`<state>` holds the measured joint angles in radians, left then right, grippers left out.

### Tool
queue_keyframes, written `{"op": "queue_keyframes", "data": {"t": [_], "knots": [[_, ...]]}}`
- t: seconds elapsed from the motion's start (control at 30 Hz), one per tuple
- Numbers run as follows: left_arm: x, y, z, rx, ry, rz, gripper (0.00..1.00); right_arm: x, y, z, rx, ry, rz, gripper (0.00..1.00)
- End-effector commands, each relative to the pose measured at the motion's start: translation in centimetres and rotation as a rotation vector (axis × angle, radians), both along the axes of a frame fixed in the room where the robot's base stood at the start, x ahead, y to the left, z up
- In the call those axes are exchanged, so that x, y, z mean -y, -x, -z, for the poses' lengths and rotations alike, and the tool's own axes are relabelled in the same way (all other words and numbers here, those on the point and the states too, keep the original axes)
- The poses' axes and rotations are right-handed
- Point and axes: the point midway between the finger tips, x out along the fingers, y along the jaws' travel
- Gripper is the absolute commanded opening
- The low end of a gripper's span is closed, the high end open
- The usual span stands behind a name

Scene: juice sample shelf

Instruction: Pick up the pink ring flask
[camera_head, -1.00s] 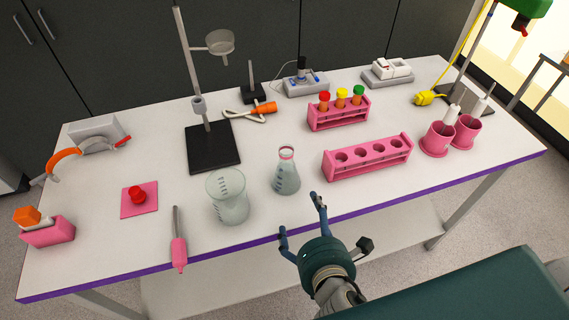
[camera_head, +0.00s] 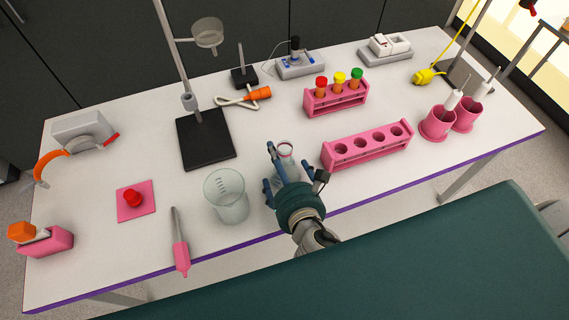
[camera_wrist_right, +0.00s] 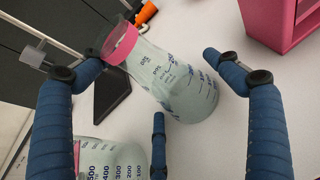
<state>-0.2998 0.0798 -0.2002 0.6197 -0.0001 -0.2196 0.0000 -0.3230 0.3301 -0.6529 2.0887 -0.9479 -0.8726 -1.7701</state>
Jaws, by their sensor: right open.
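The pink ring flask is a clear conical flask with a pink band at its neck. In the head view its neck (camera_head: 285,151) shows just beyond my right gripper (camera_head: 277,168), which hides most of its body. In the right wrist view the flask (camera_wrist_right: 165,78) stands between the spread blue fingers of my right gripper (camera_wrist_right: 158,105). The fingers are open, and I see no clear contact with the glass. My left gripper is not in view.
A clear beaker (camera_head: 227,197) stands close to the left of my right gripper. An empty pink rack (camera_head: 366,150) is on its right. A pink-handled tool (camera_head: 181,254) lies near the front edge. A black stand (camera_head: 206,140) is behind the beaker.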

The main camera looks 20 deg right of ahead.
Motion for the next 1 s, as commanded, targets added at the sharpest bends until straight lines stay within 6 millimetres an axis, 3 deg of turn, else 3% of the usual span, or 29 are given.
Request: {"op": "queue_keyframes", "data": {"t": [0.3,0.6,1.0], "knots": [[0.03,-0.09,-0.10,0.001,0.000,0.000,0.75,0.03,-0.54,0.28,-0.001,-0.002,0.001,0.87],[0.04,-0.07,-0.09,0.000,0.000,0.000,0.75,0.03,-0.49,0.37,-0.003,-0.003,0.000,0.29],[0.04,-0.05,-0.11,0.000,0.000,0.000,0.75,-0.02,-0.44,0.19,-0.004,-0.004,0.001,0.29]]}}
